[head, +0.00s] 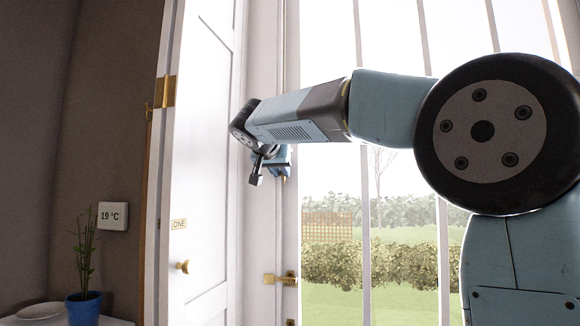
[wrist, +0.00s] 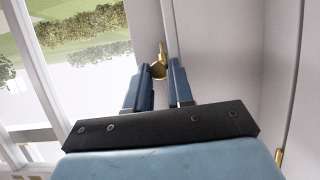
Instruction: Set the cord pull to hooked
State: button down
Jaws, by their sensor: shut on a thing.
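My gripper (head: 270,172) is beside the white window frame, between the white door and the glass. In the wrist view its two blue fingers (wrist: 159,75) close around a small brass piece (wrist: 158,70), with a thinner brass part just above it. A brass tip (head: 283,179) also shows below the fingers in the head view. I take this brass piece for the cord pull, but no cord is clearly visible. My fingers and wrist hide part of it, and I cannot tell whether it is on a hook.
A white door (head: 205,160) with a brass knob (head: 183,267) and a label "ONE" stands close left of my gripper. A brass handle (head: 283,280) is on the window frame below. A potted plant (head: 84,306) and a thermostat (head: 113,216) are at the far left.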

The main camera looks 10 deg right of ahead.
jog(key=shift+f, duration=0.35)
jog(key=c, duration=1)
grip_release()
jog(key=shift+w+d+r, duration=0.1)
jog(key=shift+r, duration=0.05)
jog(key=v, duration=1.3)
jog(key=shift+s+r, duration=0.2)
jog(key=shift+s, duration=0.05)
jog(key=s+d+f+n+g+y, duration=0.1)
jog(key=s+d+f+g, duration=0.1)
jog(key=s+d+f, duration=0.35)
jog(key=s+d+f+n+g, duration=0.1)
jog(key=s+d+f, duration=0.15)
jog(key=f, duration=0.55)
jog(key=s+d+f+n+g+y, duration=0.1)
jog(key=s+d+f+n+g, duration=0.15)
jog(key=d+f, duration=0.3)
jog(key=s+d+f+y, duration=0.2)
jog(key=s+f, duration=0.5)
jog(key=f, duration=0.3)
jog(key=s+d+f+g+y, duration=0.1)
jog(key=s+d+f, duration=0.1)
jog(key=s+f, duration=0.5)
notch_tip(320, 180, down, 4)
jog(key=shift+d+f+y, duration=0.1)
jog(key=shift+d+y, duration=0.05)
jog(key=shift+y, duration=0.25)
